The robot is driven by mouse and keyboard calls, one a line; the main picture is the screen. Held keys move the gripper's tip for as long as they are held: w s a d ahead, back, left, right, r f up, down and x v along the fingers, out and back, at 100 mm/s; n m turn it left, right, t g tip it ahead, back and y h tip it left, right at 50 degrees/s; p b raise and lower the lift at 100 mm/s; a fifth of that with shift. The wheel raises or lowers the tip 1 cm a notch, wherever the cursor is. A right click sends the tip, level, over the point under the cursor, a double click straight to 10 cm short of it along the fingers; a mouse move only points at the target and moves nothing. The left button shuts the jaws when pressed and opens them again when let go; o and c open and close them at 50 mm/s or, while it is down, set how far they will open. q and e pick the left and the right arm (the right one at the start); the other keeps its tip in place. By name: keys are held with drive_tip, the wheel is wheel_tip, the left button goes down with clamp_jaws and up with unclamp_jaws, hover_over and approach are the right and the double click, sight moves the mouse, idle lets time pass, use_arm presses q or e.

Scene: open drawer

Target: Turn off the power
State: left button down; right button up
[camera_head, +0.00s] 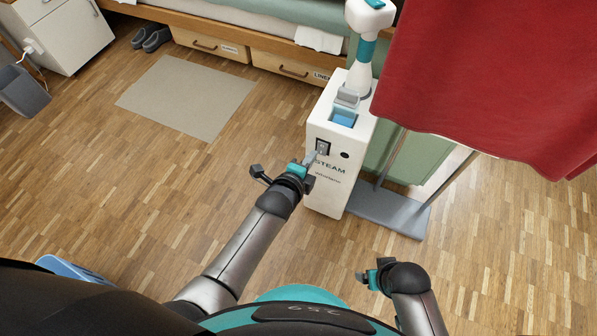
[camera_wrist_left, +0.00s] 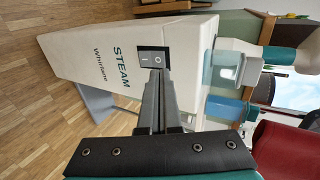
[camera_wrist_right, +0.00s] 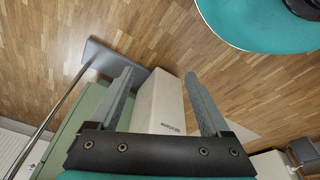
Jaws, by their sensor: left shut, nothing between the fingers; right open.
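A white steam unit (camera_head: 328,181) marked STEAM stands on the floor at centre right in the head view. Its power rocker switch (camera_head: 322,147) sits in a dark frame on the front face. In the left wrist view the switch (camera_wrist_left: 153,58) shows the marks I and O. My left gripper (camera_head: 315,157) is shut and empty, its tips at the switch's lower part. The left fingertips (camera_wrist_left: 156,76) cover part of the switch there, and I cannot tell if they touch it. My right gripper (camera_head: 364,277) is open and empty, low and apart from the unit.
A red cloth (camera_head: 490,80) hangs at the right on a stand with a grey base (camera_head: 390,208). A bed with drawers (camera_head: 285,69) is at the back. A beige mat (camera_head: 185,97) lies on the floor. Open floor (camera_head: 100,190) lies to the left.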

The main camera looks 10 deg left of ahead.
use_arm(q)
drive_tip(key=w+r+p+v, duration=0.1)
drive_tip(key=p+v, duration=0.4)
drive_tip(key=v, duration=0.3)
drive_tip(key=shift+s+r, duration=0.4)
drive_tip(key=shift+r, duration=0.2)
use_arm(e)
drive_tip(key=s+d+f, duration=0.5)
drive_tip(key=s+f, duration=0.1)
drive_tip(key=f, duration=0.2)
drive_tip(key=shift+s+d+h, duration=0.25)
drive_tip(key=shift+s+h, duration=0.05)
drive_tip(key=shift+s, duration=0.1)
